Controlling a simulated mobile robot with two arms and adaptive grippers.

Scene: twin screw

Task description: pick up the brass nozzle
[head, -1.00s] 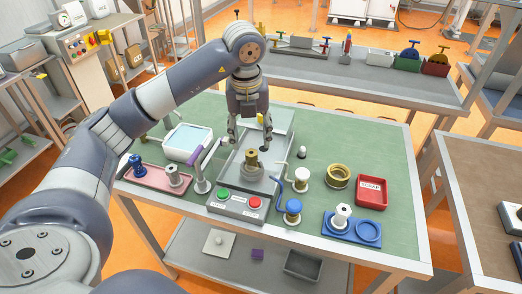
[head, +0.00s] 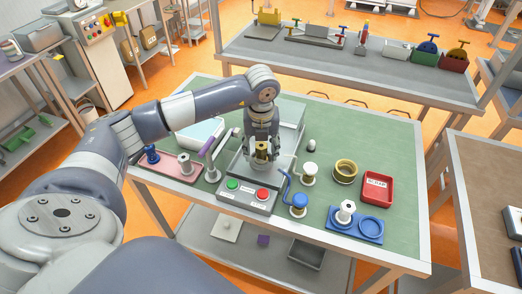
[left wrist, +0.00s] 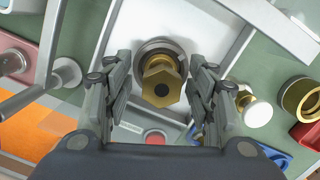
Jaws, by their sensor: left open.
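In the head view the nozzle (head: 262,151) shows between the fingers of my left gripper (head: 263,158). My left gripper also shows in the left wrist view (left wrist: 162,95), open, with one finger on each side of the nozzle and gaps between them and it. The gripper hides part of the nozzle in the head view. My right gripper is not in view.
A control box (head: 246,196) with green and red buttons stands just in front. A purple-handled lever (head: 212,148) rises at left, and a blue bent handle (head: 286,186) at right. A brass ring (head: 345,171), red bin (head: 378,188) and blue tray (head: 357,232) lie farther right.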

